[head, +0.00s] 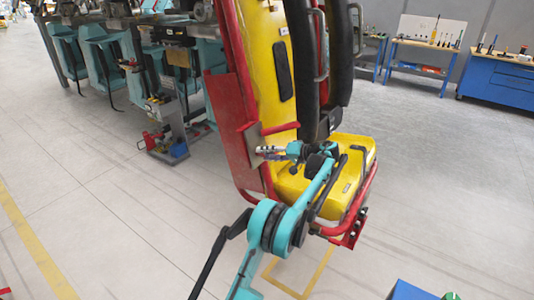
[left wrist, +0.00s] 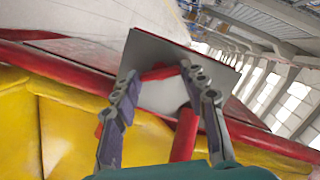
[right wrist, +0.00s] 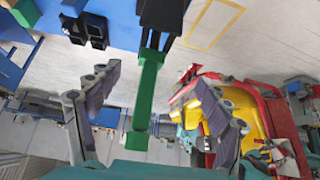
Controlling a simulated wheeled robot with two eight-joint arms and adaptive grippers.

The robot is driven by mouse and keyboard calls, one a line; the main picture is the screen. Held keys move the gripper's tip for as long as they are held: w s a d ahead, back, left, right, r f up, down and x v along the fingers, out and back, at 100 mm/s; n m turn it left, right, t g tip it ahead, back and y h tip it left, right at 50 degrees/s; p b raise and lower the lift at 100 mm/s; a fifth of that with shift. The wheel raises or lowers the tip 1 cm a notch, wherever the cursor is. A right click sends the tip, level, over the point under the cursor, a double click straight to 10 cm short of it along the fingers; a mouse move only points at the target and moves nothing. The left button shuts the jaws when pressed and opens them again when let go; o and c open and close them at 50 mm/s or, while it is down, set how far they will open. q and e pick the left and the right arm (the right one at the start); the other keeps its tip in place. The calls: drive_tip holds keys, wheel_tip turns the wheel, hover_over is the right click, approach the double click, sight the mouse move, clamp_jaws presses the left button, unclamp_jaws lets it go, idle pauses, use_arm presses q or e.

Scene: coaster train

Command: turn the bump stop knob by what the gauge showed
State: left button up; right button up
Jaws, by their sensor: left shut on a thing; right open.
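A red bar-shaped knob (head: 281,128) sticks out beside a grey plate (head: 251,138) on the red side frame of the yellow coaster seat (head: 262,50). My left gripper (head: 268,151) is at the plate. In the left wrist view, the fingers of my left gripper (left wrist: 160,76) reach either side of the red bar (left wrist: 158,73) in front of the grey plate (left wrist: 150,48) and are shut on it. My right gripper (right wrist: 152,92) is open and shows only in its own wrist view. I cannot make out a gauge reading.
In the right wrist view, a green bar (right wrist: 145,95) with a black end shows between the open fingers, by a blue surface (right wrist: 118,22).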

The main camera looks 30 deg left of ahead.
use_arm(q)
drive_tip(key=m, duration=0.2)
drive_tip(key=shift+m+y, duration=0.3)
drive_tip(key=shift+m, duration=0.1)
drive_tip(key=m, duration=0.3)
drive_tip(key=shift+f+y, duration=0.1)
drive_tip(key=shift+y, duration=0.2)
drive_tip(key=m, duration=0.4)
drive_tip(key=shift+f+y+b, duration=0.1)
drive_tip(key=shift+y+b, duration=0.2)
drive_tip(key=shift+m+b, duration=0.35)
drive_tip(key=shift+m, duration=1.65)
drive_tip(key=shift+y, duration=0.3)
